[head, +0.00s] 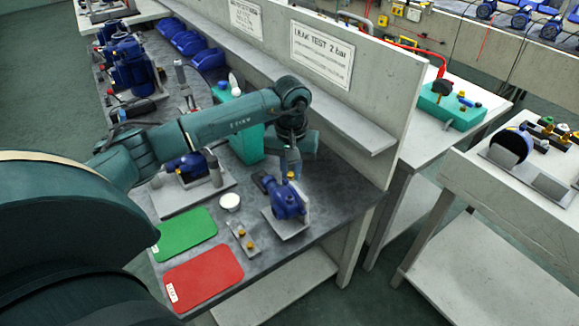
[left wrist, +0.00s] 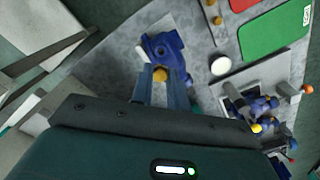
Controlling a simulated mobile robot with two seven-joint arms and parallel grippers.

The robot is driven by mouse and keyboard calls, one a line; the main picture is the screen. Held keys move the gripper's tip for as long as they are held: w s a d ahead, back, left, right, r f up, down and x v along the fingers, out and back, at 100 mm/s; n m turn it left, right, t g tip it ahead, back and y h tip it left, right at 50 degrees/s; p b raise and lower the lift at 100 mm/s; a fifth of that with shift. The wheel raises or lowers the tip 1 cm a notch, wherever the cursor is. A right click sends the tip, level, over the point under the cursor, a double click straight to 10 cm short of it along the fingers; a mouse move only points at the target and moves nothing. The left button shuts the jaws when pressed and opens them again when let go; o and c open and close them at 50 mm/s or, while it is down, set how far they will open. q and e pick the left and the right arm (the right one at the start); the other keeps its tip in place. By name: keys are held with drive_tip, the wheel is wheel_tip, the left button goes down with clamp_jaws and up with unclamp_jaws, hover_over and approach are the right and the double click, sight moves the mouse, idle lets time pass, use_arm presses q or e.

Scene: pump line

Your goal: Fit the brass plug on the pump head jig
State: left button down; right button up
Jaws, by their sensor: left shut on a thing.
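The blue pump head (head: 287,200) sits on a light grey jig plate (head: 289,228) near the front right of the bench; it also shows in the left wrist view (left wrist: 160,46). My left gripper (head: 291,172) points down just above the pump head. Its fingers (left wrist: 161,80) are shut on the brass plug (left wrist: 160,74), which shows in the head view (head: 291,176) at the top of the pump head. I cannot tell whether the plug touches the port. My right gripper is in neither view.
A small grey holder (head: 237,228) with brass pieces stands left of the jig, beside a white round cap (head: 230,201). A green mat (head: 186,234) and a red mat (head: 203,278) lie further left. A grey partition (head: 365,100) with a shelf rises behind.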

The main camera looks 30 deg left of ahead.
sight(290, 197)
use_arm(q)
drive_tip(key=shift+w+a+f, duration=0.25)
drive_tip(key=shift+a+f, duration=0.05)
drive_tip(key=shift+f, duration=0.05)
drive_tip(key=shift+f+b, duration=0.9)
drive_tip(key=shift+f, duration=0.4)
drive_tip(key=shift+s+d+f+b, duration=0.1)
drive_tip(key=shift+f+b, duration=0.35)
drive_tip(key=shift+f, duration=0.35)
drive_tip(key=shift+f+b, duration=0.65)
drive_tip(key=shift+f, duration=0.3)
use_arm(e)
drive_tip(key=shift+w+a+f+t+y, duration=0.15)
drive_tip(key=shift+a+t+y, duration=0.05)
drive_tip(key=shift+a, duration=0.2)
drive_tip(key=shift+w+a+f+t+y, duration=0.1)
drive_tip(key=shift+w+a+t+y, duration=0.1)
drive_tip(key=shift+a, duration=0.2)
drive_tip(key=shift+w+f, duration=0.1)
use_arm(q)
drive_tip(key=shift+b, duration=0.4)
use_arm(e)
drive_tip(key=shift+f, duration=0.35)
